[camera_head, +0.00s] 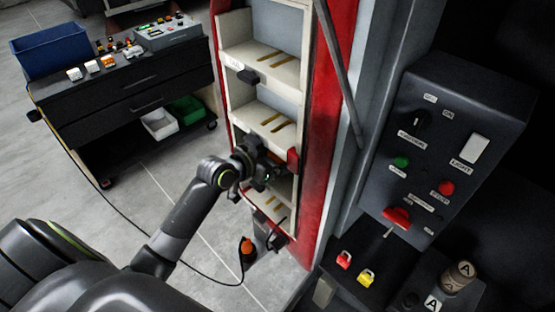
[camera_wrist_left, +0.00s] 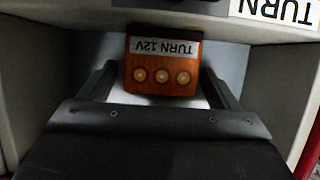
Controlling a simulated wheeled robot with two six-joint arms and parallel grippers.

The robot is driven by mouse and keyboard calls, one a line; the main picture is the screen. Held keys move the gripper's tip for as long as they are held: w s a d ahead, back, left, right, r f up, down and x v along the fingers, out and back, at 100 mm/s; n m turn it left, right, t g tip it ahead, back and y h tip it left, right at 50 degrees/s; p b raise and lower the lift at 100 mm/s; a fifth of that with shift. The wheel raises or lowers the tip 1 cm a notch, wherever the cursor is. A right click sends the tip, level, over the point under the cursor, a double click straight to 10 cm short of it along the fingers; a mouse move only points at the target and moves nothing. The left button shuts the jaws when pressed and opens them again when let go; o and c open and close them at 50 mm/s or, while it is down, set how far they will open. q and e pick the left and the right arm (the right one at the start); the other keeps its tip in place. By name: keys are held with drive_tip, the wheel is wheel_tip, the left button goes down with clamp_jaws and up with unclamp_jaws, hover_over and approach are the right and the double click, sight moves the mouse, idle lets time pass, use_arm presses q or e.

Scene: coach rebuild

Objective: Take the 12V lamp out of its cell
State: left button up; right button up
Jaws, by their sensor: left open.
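My left gripper (camera_wrist_left: 159,70) is open, with one finger on each side of the lamp and a visible gap on both sides. In the head view my left gripper (camera_head: 268,172) reaches into a lower cell of the pale, red-edged cabinet (camera_head: 312,135). It mostly hides the lamp there. My right gripper is not in view.
The cabinet's upper cells have slotted shelves. A dark control box (camera_head: 445,150) stands to the right. A dark drawer cart (camera_head: 135,90) with a blue bin (camera_head: 50,48) stands at the back left. An orange-topped item (camera_head: 247,246) is below the cabinet. Grey floor lies between.

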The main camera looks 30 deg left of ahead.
use_arm(q)
drive_tip(key=c, duration=1.1)
